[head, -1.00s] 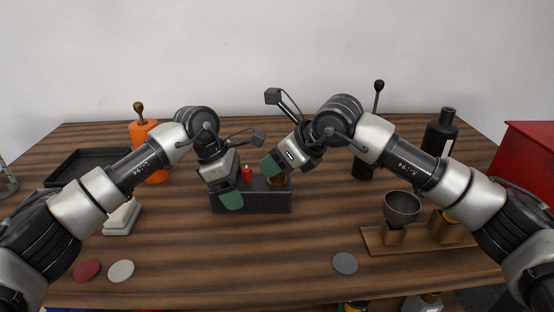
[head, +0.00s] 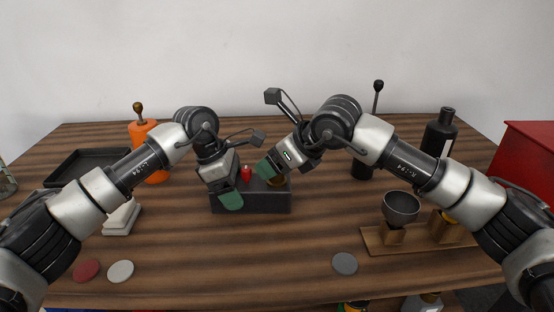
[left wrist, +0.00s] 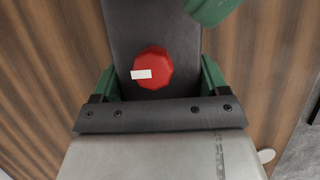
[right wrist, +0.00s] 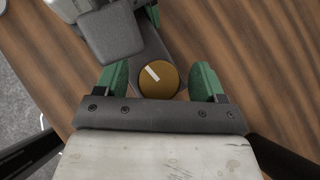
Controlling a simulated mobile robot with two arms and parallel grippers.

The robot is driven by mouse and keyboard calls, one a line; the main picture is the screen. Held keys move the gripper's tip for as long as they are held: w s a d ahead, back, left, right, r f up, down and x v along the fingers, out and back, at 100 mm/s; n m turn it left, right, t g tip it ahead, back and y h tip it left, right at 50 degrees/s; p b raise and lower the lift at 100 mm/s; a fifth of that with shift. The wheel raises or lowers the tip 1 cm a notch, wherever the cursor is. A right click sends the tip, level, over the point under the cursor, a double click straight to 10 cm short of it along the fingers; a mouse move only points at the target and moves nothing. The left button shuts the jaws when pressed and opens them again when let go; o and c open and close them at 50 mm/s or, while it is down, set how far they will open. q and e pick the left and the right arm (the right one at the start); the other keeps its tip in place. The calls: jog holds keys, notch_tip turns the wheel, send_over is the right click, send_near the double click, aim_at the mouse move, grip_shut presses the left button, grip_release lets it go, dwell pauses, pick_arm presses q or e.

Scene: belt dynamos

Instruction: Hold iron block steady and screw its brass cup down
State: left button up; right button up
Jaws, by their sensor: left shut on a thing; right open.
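The dark grey iron block (head: 262,201) lies on the wooden table near the middle. A red cup (head: 246,174) with a white mark stands on its left part and shows from above in the left wrist view (left wrist: 153,68). The brass cup (right wrist: 158,79), with a white mark, sits on its right part; in the head view it is mostly hidden. My left gripper (left wrist: 156,85) is shut on the block, its green fingers on both sides around the red cup. My right gripper (right wrist: 160,82) is open, its green fingers on either side of the brass cup with gaps between.
A wooden board (head: 415,243) with a dark bowl (head: 401,208) is at right. An orange bottle (head: 143,138), a black tray (head: 82,165) and white blocks (head: 121,219) are at left. A black bottle (head: 440,132) stands behind. The table in front of the block is clear.

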jog(key=v, duration=1.2)
jog(key=shift+a+f, duration=0.1)
dwell(0.4)
jog(key=x, duration=1.1)
jog(key=shift+w+a+f, duration=0.2)
jog(key=shift+a+f, duration=0.05)
jog(key=c, duration=0.9)
jog(key=shift+m+t+h, duration=0.8)
jog(key=shift+m, duration=0.7)
jog(key=shift+c, duration=0.2)
